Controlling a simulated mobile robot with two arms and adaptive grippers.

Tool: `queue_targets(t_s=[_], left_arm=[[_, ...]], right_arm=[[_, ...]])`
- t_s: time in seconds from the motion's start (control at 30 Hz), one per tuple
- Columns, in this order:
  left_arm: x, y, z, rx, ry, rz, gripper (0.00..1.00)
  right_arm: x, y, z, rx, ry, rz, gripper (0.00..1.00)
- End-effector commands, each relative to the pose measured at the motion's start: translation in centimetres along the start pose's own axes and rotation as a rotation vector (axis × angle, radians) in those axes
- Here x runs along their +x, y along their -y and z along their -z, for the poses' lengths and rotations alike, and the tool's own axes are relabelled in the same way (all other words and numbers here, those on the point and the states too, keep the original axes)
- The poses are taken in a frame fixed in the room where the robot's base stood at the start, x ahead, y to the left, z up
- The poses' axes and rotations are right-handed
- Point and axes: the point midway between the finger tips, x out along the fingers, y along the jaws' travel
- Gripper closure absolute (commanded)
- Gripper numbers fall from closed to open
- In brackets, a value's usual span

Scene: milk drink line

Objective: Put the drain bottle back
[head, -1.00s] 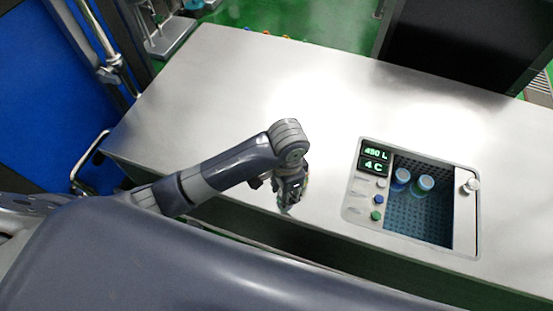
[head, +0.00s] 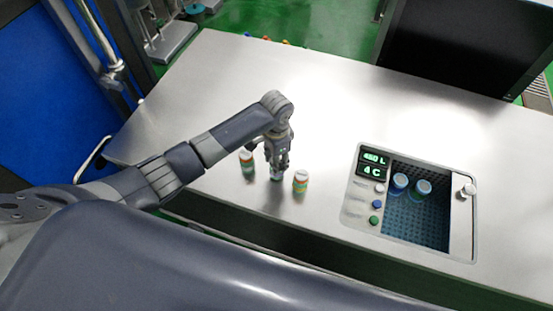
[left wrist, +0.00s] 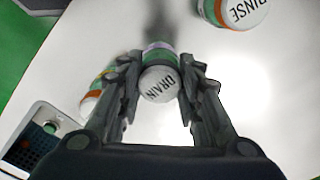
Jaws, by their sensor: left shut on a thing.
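My left gripper (head: 277,170) is shut on the drain bottle (head: 276,178), mostly hidden between its fingers in the head view. In the left wrist view the drain bottle (left wrist: 160,82) has a white cap reading DRAIN and sits between the fingers (left wrist: 160,95). It is upright at about counter height; I cannot tell whether its base touches. The rinse bottle (head: 246,163), orange and green, stands to its left, its cap showing in the left wrist view (left wrist: 240,12). A similar bottle (head: 300,182) stands to its right. My right gripper is not in view.
A steel counter (head: 330,110) holds the bottles, with wide clear room behind them. The counter's front edge is close to the bottles.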

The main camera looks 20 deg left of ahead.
Motion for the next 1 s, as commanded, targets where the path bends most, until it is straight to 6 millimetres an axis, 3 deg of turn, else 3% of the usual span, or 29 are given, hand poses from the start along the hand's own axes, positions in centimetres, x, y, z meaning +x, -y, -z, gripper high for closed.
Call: queue_targets(t_s=[0.47,0.5,0.57,1.0], left_arm=[[1.13,0.02,0.11,0.000,-0.003,0.002,0.94],[1.06,0.02,0.10,0.000,-0.003,0.002,0.58],[1.06,0.02,0.09,0.000,-0.003,0.002,0.47],[0.25,0.08,0.14,0.000,-0.005,0.003,0.47]], right_arm=[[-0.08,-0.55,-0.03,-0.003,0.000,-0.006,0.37],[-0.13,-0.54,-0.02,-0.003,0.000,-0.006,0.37],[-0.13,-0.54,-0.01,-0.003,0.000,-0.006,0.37],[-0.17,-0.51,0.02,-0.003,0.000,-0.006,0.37]])
